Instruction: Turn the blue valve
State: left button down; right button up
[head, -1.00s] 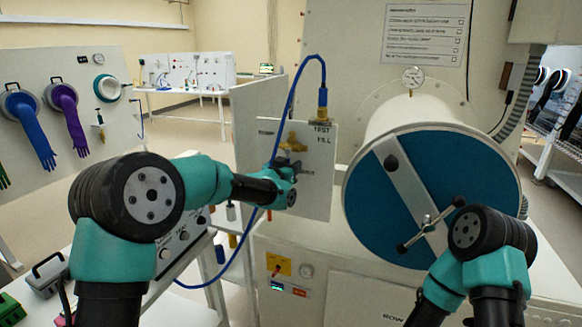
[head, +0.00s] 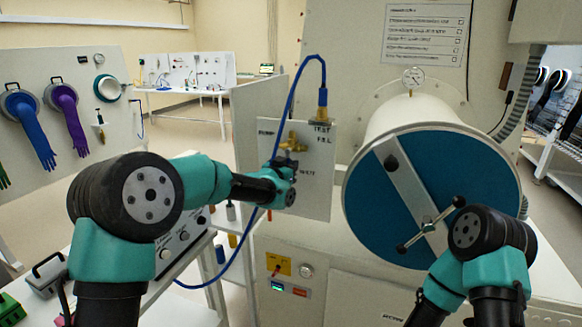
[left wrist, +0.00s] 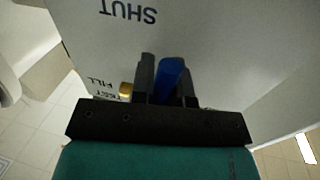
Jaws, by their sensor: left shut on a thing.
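My left gripper (head: 287,178) is at the white valve panel (head: 318,204), in front of its lower left part. In the left wrist view its two dark fingers (left wrist: 168,85) are shut on a blue handle (left wrist: 171,76), which looks like the blue valve's lever. The word SHUT shows upside down on the panel beyond it. In the head view the gripper hides the blue handle. A brass valve body (head: 293,141) shows just above the gripper. My right arm is at the lower right; its gripper is not in view.
A blue hose (head: 291,95) arches from the brass TEST fitting (head: 322,104) and passes down behind my left gripper. A large round blue door (head: 465,180) with a bar handle stands right of the panel. A gauge (head: 413,77) sits above it.

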pick_arm(q)
jog(key=shift+w+a+r+m+g+y, duration=0.15)
jog(key=shift+a+m, duration=0.35)
jog(key=shift+m, duration=0.5)
jog(key=shift+w+a+r+m+g+y, duration=0.15)
jog(key=shift+a+m, duration=0.3)
jog(key=shift+m, duration=0.55)
jog(key=shift+w+a+r+m+g+y, duration=0.15)
jog(key=shift+a+m, duration=0.35)
jog(key=shift+m, duration=0.5)
jog(key=c, duration=1.1)
grip_release()
jog(key=shift+a, duration=0.1)
jog(key=v, duration=1.7)
jog(key=shift+s+f, duration=0.15)
jog(key=shift+s, duration=0.1)
jog(key=shift+c, duration=0.4)
